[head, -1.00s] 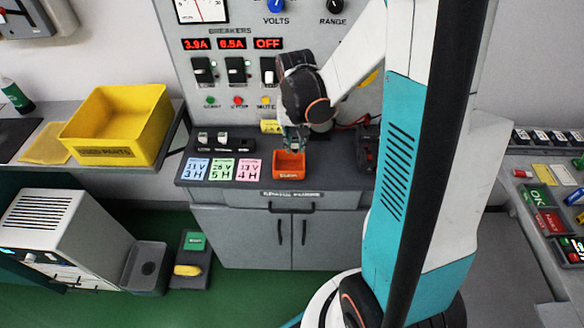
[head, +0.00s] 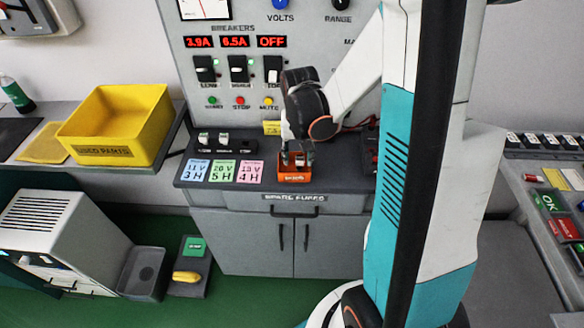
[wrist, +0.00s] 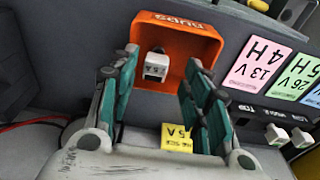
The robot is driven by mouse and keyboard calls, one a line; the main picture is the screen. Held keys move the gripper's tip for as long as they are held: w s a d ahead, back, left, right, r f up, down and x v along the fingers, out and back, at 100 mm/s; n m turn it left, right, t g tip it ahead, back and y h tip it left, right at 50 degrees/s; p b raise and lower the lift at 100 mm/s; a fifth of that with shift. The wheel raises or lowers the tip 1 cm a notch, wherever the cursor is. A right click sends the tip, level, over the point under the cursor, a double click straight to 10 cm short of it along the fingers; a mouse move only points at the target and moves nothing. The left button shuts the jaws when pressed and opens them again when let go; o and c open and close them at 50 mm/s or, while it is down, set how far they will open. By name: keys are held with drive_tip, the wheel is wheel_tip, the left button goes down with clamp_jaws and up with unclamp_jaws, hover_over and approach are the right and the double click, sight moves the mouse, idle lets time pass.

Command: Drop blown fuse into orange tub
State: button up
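The orange tub (head: 294,179) stands on the dark counter at the cabinet's front, and its inside shows in the wrist view (wrist: 200,48). A white fuse (wrist: 156,66) with a dark end and a small printed label shows within the tub's outline, between my fingertips in the picture. There is a visible gap between it and each finger. Whether it rests on the tub's floor I cannot tell. My gripper (head: 297,158) points down over the tub; in the wrist view my gripper (wrist: 158,75) has its two teal-padded fingers spread wide.
Blue, green and pink cards (head: 222,171) lie left of the tub. A dark block with white fuses (head: 222,143) is behind them. A yellow tag (wrist: 178,138) lies near my gripper. The breaker panel (head: 240,45) rises behind. A yellow used-parts bin (head: 118,122) stands on the left counter.

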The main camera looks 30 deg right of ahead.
wheel_tip(320, 180, up, 12)
drive_tip(key=s, duration=0.1)
drive_tip(key=shift+a, duration=0.4)
idle(0.3)
drive_tip(key=shift+s, duration=0.1)
